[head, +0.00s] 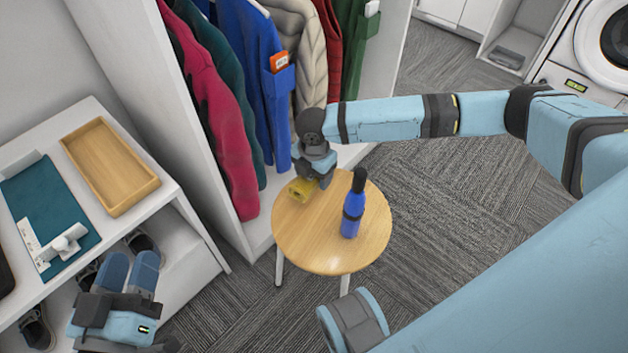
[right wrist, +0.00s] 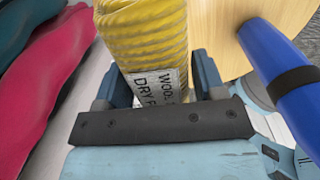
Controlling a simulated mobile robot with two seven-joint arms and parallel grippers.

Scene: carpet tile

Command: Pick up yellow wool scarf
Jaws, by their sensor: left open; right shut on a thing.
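The yellow wool scarf (head: 301,189) is a small ribbed roll at the back left of the round wooden table. In the right wrist view the scarf (right wrist: 142,38) fills the space between my right gripper's fingers, with a white printed label (right wrist: 158,86) facing the palm. My right gripper (head: 312,180) is shut on the scarf; I cannot tell whether the scarf touches the table. My left gripper (head: 145,272) is open and empty, in front of the white shelf unit at the lower left.
A blue bottle (head: 352,207) with a dark cap stands on the round table (head: 325,248), close to the right of the scarf. Hanging coats (head: 262,85) are just behind. A wooden tray (head: 110,166) and a teal folder (head: 48,208) lie on the white shelf.

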